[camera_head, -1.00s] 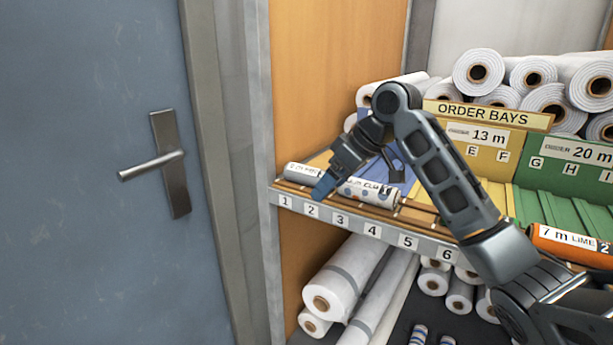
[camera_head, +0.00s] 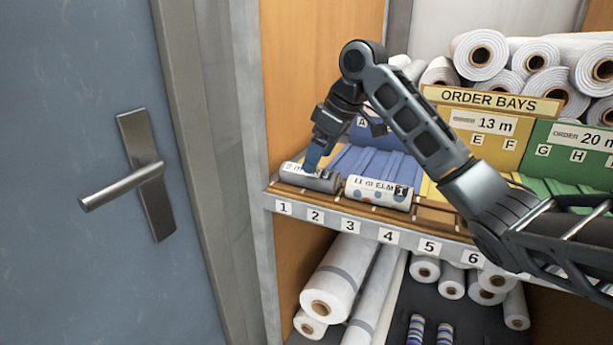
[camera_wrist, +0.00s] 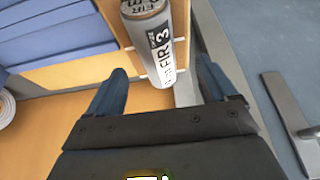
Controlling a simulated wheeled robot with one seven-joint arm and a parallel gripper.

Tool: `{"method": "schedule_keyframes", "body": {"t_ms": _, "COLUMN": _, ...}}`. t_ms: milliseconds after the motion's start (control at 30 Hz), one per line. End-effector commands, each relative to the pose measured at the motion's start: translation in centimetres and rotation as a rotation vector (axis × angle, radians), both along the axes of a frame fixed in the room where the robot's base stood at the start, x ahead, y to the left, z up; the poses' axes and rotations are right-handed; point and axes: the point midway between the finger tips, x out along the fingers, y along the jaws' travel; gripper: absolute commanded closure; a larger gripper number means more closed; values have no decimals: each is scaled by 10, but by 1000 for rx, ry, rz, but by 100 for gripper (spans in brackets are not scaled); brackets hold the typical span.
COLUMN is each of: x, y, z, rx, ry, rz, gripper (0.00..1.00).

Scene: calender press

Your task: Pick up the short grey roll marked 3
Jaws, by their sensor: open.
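The short grey roll marked 3 (camera_head: 322,184) lies on the shelf ledge above labels 1 and 2, at the left end. In the wrist view the grey roll (camera_wrist: 152,45) shows its white label reading FIR and 3. My gripper (camera_head: 313,160) is just above and behind this roll in the head view, and its blue fingers hide part of it. In the wrist view my gripper (camera_wrist: 163,88) is open, and the roll's near end shows between the fingers. I cannot tell whether they touch it.
A white dotted roll (camera_head: 378,193) labelled ELM, marked 1, lies just right of the grey roll. A wooden side panel (camera_head: 320,80) stands close on the left, beside a blue door (camera_head: 70,230). Blue bays (camera_head: 375,165) rise behind. Long white rolls (camera_head: 335,275) lie below.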

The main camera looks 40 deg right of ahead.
Motion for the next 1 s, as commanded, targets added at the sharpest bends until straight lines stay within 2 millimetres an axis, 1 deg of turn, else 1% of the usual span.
{"method": "schedule_keyframes", "body": {"t_ms": 300, "x": 16, "y": 1, "z": -38, "rx": 1, "ry": 3, "rz": -1, "gripper": 15}}
{"method": "schedule_keyframes", "body": {"t_ms": 400, "x": 20, "y": 2, "z": -47, "rx": 0, "ry": 2, "rz": -1, "gripper": 15}}
{"method": "schedule_keyframes", "body": {"t_ms": 700, "x": 22, "y": 3, "z": -50, "rx": 0, "ry": 0, "rz": 0, "gripper": 16}}
{"method": "schedule_keyframes", "body": {"t_ms": 1000, "x": 22, "y": 3, "z": -50, "rx": 0, "ry": 0, "rz": 0, "gripper": 45}}
